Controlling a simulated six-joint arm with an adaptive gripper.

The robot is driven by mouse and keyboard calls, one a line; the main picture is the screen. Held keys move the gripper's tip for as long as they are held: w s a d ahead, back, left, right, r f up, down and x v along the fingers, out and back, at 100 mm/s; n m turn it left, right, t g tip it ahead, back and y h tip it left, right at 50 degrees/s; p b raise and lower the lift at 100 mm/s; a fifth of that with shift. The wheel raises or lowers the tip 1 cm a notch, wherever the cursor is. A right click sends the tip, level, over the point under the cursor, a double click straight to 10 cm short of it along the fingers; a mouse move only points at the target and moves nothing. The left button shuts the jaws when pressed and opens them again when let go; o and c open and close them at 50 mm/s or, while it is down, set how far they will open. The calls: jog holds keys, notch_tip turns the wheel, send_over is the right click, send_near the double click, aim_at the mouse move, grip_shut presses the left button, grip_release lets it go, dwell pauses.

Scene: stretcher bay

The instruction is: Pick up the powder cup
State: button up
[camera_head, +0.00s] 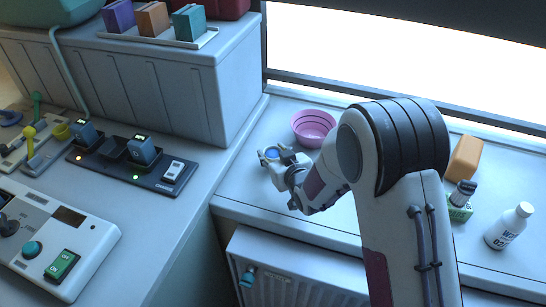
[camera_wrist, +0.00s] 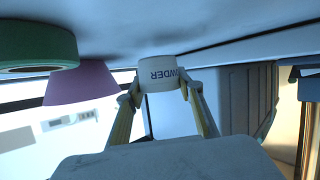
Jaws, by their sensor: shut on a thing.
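The powder cup (camera_wrist: 160,75) is a small white cup with "POWDER" lettering, upside down in the wrist view. My gripper (camera_wrist: 162,93) has its two fingers on either side of the cup and is shut on it. In the head view my gripper (camera_head: 284,165) is over the pale counter by the window, left of the pink bowl. The cup (camera_head: 272,153) shows there as a small pale shape with a blue top at the fingertips. I cannot tell whether the cup touches the counter.
A pink bowl (camera_head: 313,128) stands close to my gripper. A green round thing (camera_wrist: 35,45) shows beyond it in the wrist view. A grey cabinet (camera_head: 180,85) rises at the left.

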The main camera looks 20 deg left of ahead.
notch_tip(320, 180, up, 8)
dwell(0.5)
